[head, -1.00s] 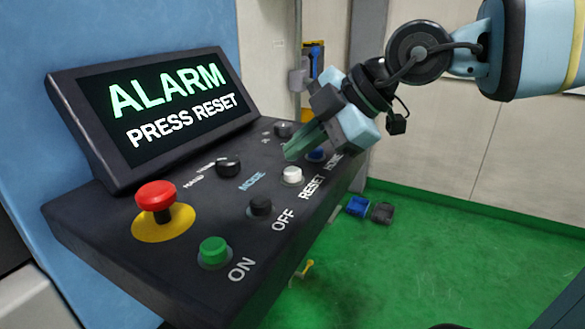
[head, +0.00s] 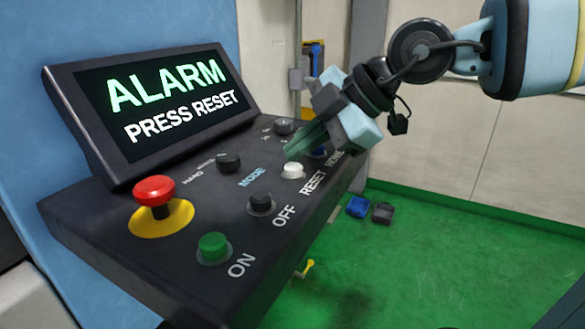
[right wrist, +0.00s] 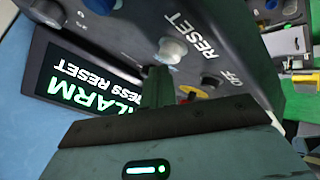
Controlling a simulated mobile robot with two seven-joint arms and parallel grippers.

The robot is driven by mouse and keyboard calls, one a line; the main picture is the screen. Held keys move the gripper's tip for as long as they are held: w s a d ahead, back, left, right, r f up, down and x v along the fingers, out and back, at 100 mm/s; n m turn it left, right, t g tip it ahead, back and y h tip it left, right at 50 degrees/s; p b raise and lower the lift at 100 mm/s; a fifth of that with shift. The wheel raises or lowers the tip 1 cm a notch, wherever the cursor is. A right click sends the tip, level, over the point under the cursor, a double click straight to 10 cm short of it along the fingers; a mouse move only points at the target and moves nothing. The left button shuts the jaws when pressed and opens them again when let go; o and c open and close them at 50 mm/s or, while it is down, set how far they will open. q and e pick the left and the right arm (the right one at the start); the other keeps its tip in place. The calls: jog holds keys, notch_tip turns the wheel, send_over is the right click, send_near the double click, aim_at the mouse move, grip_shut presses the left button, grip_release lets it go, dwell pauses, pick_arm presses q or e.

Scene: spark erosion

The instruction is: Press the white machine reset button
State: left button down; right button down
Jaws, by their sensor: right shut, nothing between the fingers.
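The white reset button (head: 292,171) sits on the black sloped control panel, beside the word RESET. It also shows in the right wrist view (right wrist: 172,49). My right gripper (head: 289,153) is shut and empty, its green fingertips just above and behind the white button in the head view. In the right wrist view the fingertips (right wrist: 158,72) end just short of the button; I cannot tell whether they touch it. The screen (head: 160,103) reads ALARM PRESS RESET in green and white. My left gripper is not in view.
On the panel (head: 105,237) are a red mushroom button (head: 155,192) on a yellow ring, a green ON button (head: 213,246), a black OFF button (head: 261,203), a black knob (head: 229,163) and a blue HOME button partly hidden by my gripper. Green floor lies to the right.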

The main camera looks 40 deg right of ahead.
aim_at(301, 166)
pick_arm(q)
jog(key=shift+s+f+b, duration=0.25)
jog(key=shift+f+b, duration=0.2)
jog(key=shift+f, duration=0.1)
pick_arm(e)
jog(key=shift+f, duration=0.45)
dwell(0.4)
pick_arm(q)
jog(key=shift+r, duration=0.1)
pick_arm(e)
jog(key=shift+r, duration=0.15)
pick_arm(q)
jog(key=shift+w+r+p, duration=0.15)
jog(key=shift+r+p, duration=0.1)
jog(key=shift+p, duration=0.1)
pick_arm(e)
jog(key=shift+r, duration=0.7)
